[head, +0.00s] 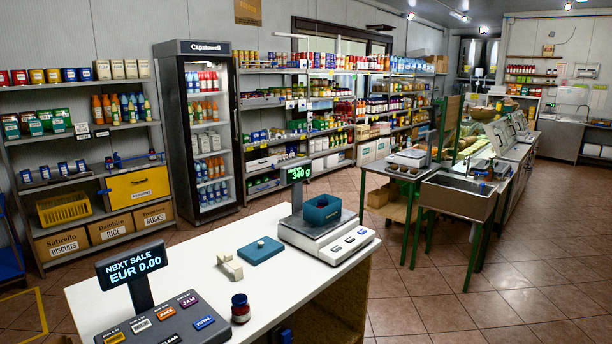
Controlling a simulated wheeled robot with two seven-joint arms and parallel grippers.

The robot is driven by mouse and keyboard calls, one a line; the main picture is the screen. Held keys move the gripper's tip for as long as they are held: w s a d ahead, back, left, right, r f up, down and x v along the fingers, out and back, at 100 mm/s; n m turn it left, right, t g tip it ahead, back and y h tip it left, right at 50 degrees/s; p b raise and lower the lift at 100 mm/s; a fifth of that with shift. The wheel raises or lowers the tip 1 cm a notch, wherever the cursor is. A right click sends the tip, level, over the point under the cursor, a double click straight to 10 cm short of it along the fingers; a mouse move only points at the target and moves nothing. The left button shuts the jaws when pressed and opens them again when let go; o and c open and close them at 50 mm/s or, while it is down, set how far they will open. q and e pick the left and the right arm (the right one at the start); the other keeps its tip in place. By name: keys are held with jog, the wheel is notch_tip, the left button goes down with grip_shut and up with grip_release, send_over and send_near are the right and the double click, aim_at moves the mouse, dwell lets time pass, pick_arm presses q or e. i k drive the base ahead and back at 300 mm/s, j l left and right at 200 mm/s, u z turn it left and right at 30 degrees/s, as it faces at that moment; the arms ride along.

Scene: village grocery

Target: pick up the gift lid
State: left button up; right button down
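The gift lid, a flat teal square with a small knob on top (261,251), lies on the white counter (200,262), near its middle. A matching open teal box (322,211) stands on the scale (326,238) to the right of the lid. The scale's display (297,174) reads 340 g. The lid is fully visible and nothing touches it from above. Neither of my grippers shows in the head view.
A cream blocky piece (229,265) lies just left of the lid. A small dark jar with a red lid (240,308) stands near the front edge. The till (160,324) with its display (132,266) fills the counter's left end. Stocked shelves stand behind.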

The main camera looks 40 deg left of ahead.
aim_at(263, 250)
jog(key=u, duration=1.45)
